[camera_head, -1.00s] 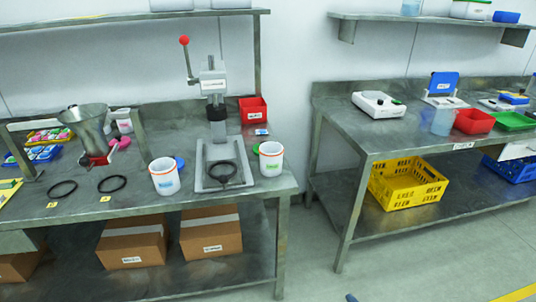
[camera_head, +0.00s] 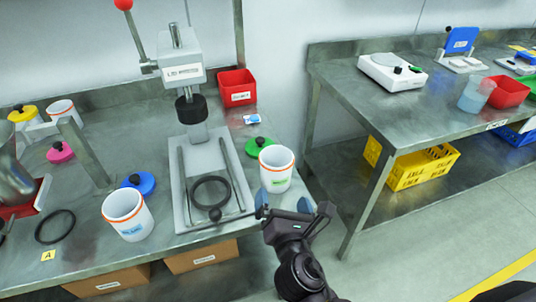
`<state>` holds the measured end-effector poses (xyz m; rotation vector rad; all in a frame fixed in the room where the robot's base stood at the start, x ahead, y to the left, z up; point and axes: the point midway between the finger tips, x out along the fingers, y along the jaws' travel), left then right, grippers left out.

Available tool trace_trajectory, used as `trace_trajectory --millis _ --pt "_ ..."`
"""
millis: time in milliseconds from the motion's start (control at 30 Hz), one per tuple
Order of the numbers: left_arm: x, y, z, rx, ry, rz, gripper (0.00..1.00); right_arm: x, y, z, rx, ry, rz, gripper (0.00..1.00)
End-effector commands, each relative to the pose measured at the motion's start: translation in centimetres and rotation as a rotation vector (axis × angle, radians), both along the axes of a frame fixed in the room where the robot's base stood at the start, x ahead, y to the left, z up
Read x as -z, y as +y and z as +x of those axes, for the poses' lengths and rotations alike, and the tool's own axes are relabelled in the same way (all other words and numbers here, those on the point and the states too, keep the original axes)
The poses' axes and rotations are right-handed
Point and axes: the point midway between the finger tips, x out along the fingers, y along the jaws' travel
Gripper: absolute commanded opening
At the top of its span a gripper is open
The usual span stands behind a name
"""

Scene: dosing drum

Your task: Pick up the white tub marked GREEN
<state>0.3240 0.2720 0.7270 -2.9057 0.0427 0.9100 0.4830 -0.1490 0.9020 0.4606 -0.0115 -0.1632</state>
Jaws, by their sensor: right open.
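The white tub marked GREEN (camera_head: 277,170) stands upright near the right end of the left bench. It has an orange band below its rim and a green label on its front. Its top is open. My right gripper (camera_head: 293,207) is open and empty, just in front of and below the tub in the picture. I see no contact with the tub, though the gap is hard to judge. My left gripper is not in view.
A press (camera_head: 190,75) with a grey base tray stands left of the tub. A green lid (camera_head: 259,147) lies behind it. A second white tub (camera_head: 127,216) with a blue label and a blue lid (camera_head: 139,183) are further left. A red bin (camera_head: 237,88) stands behind.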

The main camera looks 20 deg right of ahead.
Motion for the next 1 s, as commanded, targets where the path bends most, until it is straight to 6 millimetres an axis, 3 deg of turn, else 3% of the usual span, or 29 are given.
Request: trace_trajectory --millis 100,300,467,800,1000 --pt "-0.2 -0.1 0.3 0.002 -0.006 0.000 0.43 -0.3 -0.4 -0.1 0.017 0.020 -0.236 1.00" --pt "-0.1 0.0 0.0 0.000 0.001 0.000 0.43 -0.4 -0.5 -0.1 0.021 0.051 -0.429 1.00" --pt "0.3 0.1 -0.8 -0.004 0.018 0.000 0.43 -0.5 -0.6 0.8 0.021 0.055 -0.463 1.00" --pt "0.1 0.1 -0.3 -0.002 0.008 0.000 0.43 -0.4 -1.4 4.9 0.020 0.055 -0.460 1.00" --pt "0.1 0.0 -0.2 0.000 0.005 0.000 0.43 -0.3 -1.5 5.8 0.020 0.056 -0.458 1.00"
